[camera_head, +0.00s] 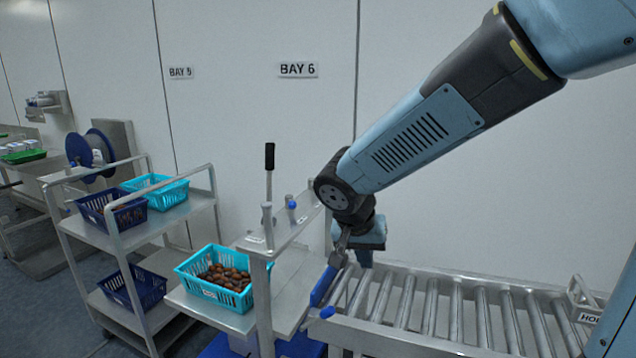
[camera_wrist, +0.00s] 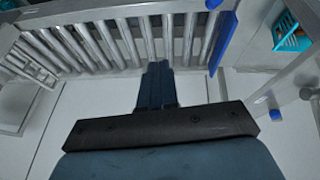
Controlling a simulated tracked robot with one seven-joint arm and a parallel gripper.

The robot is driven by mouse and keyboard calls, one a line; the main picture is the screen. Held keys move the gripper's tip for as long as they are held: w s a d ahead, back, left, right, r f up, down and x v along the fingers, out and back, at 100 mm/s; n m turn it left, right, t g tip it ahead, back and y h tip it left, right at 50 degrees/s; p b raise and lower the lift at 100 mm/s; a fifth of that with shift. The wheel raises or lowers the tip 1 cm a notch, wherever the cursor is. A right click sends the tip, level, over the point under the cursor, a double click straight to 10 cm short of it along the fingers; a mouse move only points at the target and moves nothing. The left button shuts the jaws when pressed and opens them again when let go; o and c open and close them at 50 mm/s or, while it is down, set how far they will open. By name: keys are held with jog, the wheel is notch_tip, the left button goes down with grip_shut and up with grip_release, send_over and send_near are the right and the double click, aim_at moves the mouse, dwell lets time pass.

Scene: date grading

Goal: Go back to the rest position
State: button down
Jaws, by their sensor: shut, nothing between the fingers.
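My gripper (camera_wrist: 156,78) shows in the wrist view with its two dark fingers together and nothing between them. The fingers point toward the roller conveyor (camera_wrist: 95,14). In the head view my arm reaches down from the upper right, and its wrist end is above the left end of the roller conveyor (camera_head: 452,350). The fingertips are hard to make out in the head view.
A turquoise basket of dates (camera_head: 189,268) stands on a metal stand left of my arm. An upright lever (camera_head: 269,160) rises from the stand's frame. A shelf cart (camera_head: 168,221) with turquoise and dark blue baskets is further left. The conveyor rollers are bare.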

jog(key=s+d+r+n+t+y, duration=0.2)
jog(key=s+d+r+n, duration=0.1)
jog(key=s+d+r, duration=0.8)
jog(key=s+d, duration=0.2)
jog(key=d, duration=0.1)
jog(key=shift+r+y, duration=0.2)
jog(key=shift+y, duration=0.2)
